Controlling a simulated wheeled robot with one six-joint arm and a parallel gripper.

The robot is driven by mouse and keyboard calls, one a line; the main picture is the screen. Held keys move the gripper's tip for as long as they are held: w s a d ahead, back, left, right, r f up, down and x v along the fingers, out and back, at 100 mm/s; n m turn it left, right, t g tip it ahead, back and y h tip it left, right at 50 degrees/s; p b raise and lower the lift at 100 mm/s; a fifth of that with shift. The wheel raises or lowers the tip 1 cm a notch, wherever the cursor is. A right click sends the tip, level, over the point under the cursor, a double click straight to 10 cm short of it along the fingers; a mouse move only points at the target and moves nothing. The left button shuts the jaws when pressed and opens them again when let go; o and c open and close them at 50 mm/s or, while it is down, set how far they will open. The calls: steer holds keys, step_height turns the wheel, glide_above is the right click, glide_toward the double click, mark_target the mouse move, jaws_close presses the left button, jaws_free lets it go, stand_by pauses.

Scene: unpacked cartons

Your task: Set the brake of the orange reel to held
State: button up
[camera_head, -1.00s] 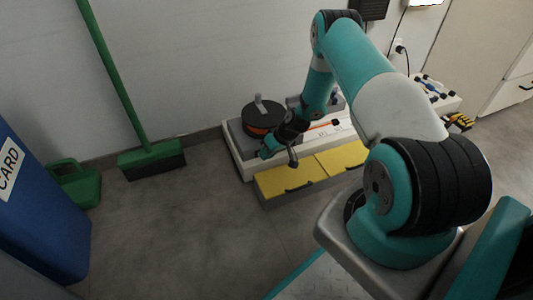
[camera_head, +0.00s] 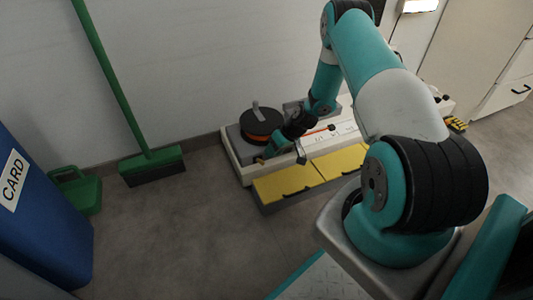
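The orange reel (camera_head: 261,126) is a black-topped drum with an orange band and an upright grey handle. It sits at the left end of a low white and grey bench unit against the wall. My gripper (camera_head: 265,157) is low at the reel's front right, close to the unit's front edge. Its fingers are small and partly hidden by my wrist, so I cannot tell whether they are open, shut or touching anything. The reel's brake and its setting cannot be made out. An orange bar (camera_head: 318,131) with a dark end lies on the unit right of my wrist.
Yellow-topped boxes (camera_head: 290,184) stand along the unit's front. Grey floor (camera_head: 170,230) between bin and boxes is clear. A pale cabinet (camera_head: 490,50) is at right.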

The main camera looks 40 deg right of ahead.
steer(key=p+v, duration=0.4)
steer(key=v, duration=0.7)
steer(key=shift+r, duration=0.3)
steer(key=shift+s+d, duration=0.1)
steer(key=w+a+r+n+g+p, duration=0.1)
steer(key=a+r+n+p, duration=0.1)
steer(key=a+r, duration=0.85)
steer(key=a+r+n+g+p, duration=0.1)
steer(key=a+r+p, duration=0.1)
steer(key=a+r, duration=0.9)
steer(key=s+a+r+n+g+p, duration=0.1)
steer(key=s+a+r, duration=0.3)
steer(key=s+r, duration=0.35)
steer(key=s+a+r+n+p, duration=0.1)
steer(key=s+a+r+n, duration=0.1)
steer(key=s+a+r, duration=0.5)
steer(key=s+a+r+n+g+p, duration=0.1)
steer(key=s+a+r, duration=0.1)
steer(key=s+r, duration=0.5)
step_height(320, 180, up, 37)
steer(key=s+p, duration=0.1)
steer(key=p, duration=3.7)
steer(key=shift+r, duration=0.2)
steer(key=shift+d, duration=0.1)
